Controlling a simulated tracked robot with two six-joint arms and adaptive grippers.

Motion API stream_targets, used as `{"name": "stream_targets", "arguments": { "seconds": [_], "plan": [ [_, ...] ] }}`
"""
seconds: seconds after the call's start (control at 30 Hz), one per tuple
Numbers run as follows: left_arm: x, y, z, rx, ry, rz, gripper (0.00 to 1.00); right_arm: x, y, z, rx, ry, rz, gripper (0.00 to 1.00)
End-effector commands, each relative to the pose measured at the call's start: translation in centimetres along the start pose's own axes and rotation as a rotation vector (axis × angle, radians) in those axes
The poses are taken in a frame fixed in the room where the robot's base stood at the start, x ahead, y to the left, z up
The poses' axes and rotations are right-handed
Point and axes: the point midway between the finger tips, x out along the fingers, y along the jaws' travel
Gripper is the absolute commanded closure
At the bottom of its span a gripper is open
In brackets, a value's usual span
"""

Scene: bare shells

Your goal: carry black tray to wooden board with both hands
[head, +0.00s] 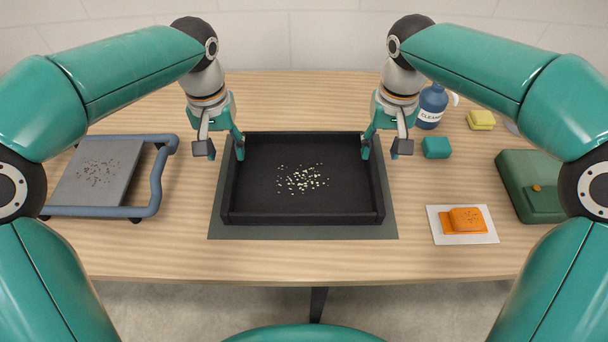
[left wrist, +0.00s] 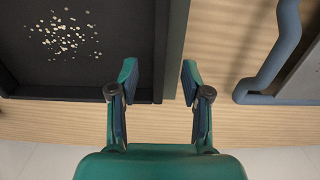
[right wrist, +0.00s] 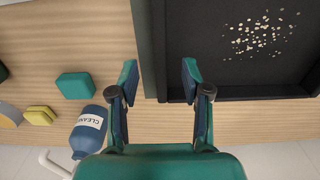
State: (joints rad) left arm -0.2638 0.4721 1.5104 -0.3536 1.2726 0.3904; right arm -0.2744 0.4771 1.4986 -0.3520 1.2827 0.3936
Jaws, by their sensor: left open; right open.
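The black tray (head: 300,208) lies flat on a dark grey-green mat (head: 393,225) in the middle of the table, with pale crumbs (head: 302,179) on its floor. My left gripper (head: 226,151) is open at the tray's left wall; in the left wrist view that wall (left wrist: 168,60) lies between the spread fingers (left wrist: 159,78). My right gripper (head: 384,151) is open at the right wall; in the right wrist view that wall (right wrist: 150,50) lies between its fingers (right wrist: 159,78). I cannot tell whether the fingers touch it. I see no wooden board separate from the wood-grained table.
A blue-framed carrier with a grey speckled plate (head: 105,165) stands left. On the right are a cleaner bottle (head: 431,108), teal block (head: 436,147), yellow sponge (head: 481,120), orange item (head: 466,219) on a white sheet and green case (head: 530,185). The table's front strip (head: 300,258) is clear.

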Motion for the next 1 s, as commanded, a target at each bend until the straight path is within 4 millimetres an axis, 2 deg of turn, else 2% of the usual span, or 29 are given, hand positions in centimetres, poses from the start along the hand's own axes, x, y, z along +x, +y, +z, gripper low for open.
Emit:
{"name": "stream_targets", "arguments": {
  "seconds": [0.03,0.2,0.4,0.57,0.83,0.87,1.0],
  "plan": [
    [1.1,0.0,0.1,0.001,-0.005,-0.001,0.52,1.1,0.0,0.1,0.0,-0.005,0.001,0.52],
    [4.2,-0.1,0.1,0.001,-0.004,-0.001,0.52,4.2,0.0,0.1,0.0,-0.005,0.001,0.52],
    [6.5,0.0,0.0,-0.001,-0.002,0.0,0.52,6.5,0.0,0.0,-0.001,-0.001,0.0,0.52],
    [7.2,0.0,0.0,0.0,-0.001,0.0,0.52,7.2,0.0,0.0,0.0,-0.001,-0.001,0.52],
    [7.3,0.0,0.0,0.001,0.0,0.0,0.52,7.3,0.0,0.0,0.0,0.0,-0.001,0.52],
    [7.3,0.0,0.0,0.001,0.0,0.0,0.54,7.3,0.0,0.0,0.0,0.0,-0.001,0.54],
    [7.3,0.0,0.0,0.001,0.0,0.0,0.77,7.3,0.0,0.0,0.0,0.0,-0.001,0.77]
  ]
}}
